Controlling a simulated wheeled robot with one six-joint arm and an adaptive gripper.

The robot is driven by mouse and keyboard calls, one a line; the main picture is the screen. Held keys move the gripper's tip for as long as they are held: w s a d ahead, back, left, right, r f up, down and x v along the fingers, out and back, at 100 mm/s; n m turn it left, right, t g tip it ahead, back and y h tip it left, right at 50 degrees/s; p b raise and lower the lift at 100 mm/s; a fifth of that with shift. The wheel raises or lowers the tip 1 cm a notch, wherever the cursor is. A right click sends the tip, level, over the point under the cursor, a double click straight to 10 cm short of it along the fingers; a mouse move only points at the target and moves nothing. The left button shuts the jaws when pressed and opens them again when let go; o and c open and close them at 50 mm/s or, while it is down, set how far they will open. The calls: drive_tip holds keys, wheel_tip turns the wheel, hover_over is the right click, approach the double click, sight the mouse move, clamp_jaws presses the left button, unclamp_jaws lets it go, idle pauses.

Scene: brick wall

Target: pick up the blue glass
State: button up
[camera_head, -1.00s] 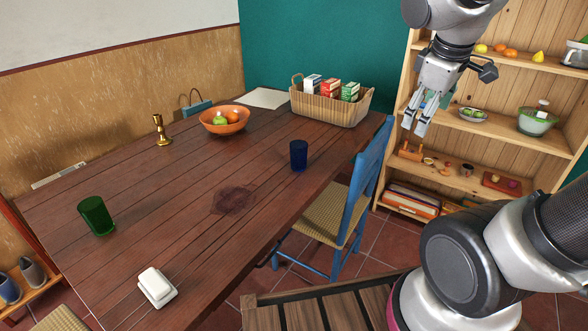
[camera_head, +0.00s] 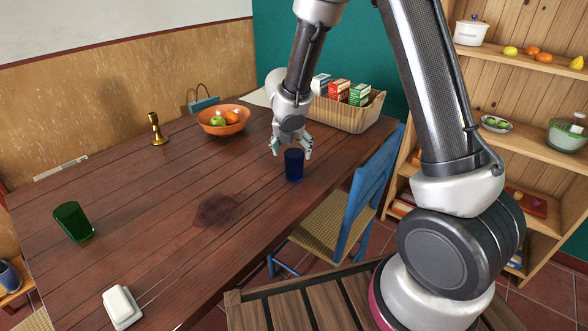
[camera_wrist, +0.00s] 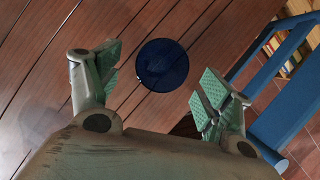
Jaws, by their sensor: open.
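The blue glass (camera_head: 294,166) stands upright on the wooden table (camera_head: 150,205), near its right edge. My gripper (camera_head: 292,148) is open and empty, pointing down just above and behind the glass in the head view. In the wrist view the glass (camera_wrist: 162,65) shows from above as a dark blue round rim. It lies ahead of and between the two spread fingers of my gripper (camera_wrist: 160,92), with gaps on both sides. I cannot tell how far the fingertips are above the rim.
A blue chair (camera_head: 372,178) stands close to the table's right edge. A basket of cartons (camera_head: 345,115) and an orange fruit bowl (camera_head: 222,128) stand behind. A green glass (camera_head: 73,222), a white butter dish (camera_head: 122,306) and a brass candlestick (camera_head: 157,130) stand farther left.

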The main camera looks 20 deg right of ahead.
sight(294, 156)
drive_tip(key=x, duration=0.4)
drive_tip(key=shift+d+f, duration=0.15)
drive_tip(key=shift+f, duration=0.25)
drive_tip(key=c, duration=1.2)
